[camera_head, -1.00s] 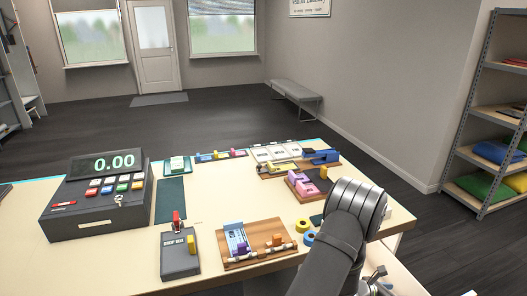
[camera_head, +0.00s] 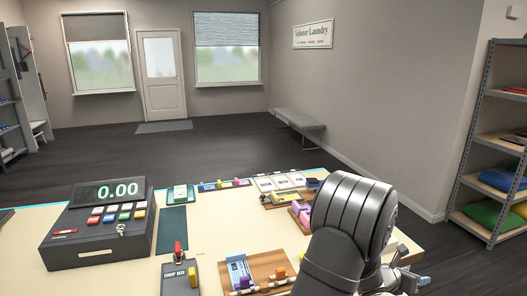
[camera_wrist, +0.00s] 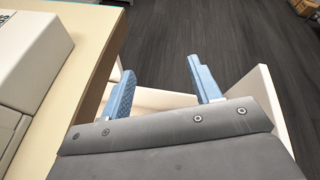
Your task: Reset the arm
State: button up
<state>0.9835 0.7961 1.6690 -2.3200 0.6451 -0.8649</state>
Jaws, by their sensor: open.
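My gripper (camera_wrist: 163,95) shows in the wrist view with its two blue fingers spread apart and nothing between them. It is beside the right edge of the pale counter (camera_wrist: 112,22), over a cream-coloured open piece like a drawer or bin (camera_wrist: 268,90) and the dark floor. In the head view my arm rises large at the lower right and covers part of the counter's right end. A blue fingertip of my gripper (camera_head: 424,281) shows at the lower right there.
A cash register (camera_head: 95,235) stands at the counter's left. A dark box with a red lever (camera_head: 180,278), a wooden board (camera_head: 264,266) and several small items lie near my arm. Shelving (camera_head: 480,150) stands at the right, a bench (camera_head: 298,120) by the wall. The floor beyond is clear.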

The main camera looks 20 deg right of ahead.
jog(key=w+a+r+n+t, duration=0.1)
jog(key=w+r, duration=0.2)
jog(key=r, duration=0.2)
jog(key=w+r+n+t, duration=0.1)
jog(key=w+r, duration=0.2)
jog(key=r, duration=0.3)
jog(key=w+a+r+n+t+y, duration=0.1)
jog(key=w+a, duration=0.3)
jog(key=w+a+r+n+t, duration=0.1)
jog(key=w+a+t, duration=0.1)
jog(key=w+a, duration=0.2)
jog(key=w+a+r+n+t+y, duration=0.1)
jog(key=w+a+n, duration=0.1)
jog(key=w+a, duration=0.3)
jog(key=shift+w+t+y, duration=0.3)
jog(key=shift+w, duration=0.35)
jog(key=shift+o, duration=0.4)
jog(key=shift+d, duration=0.1)
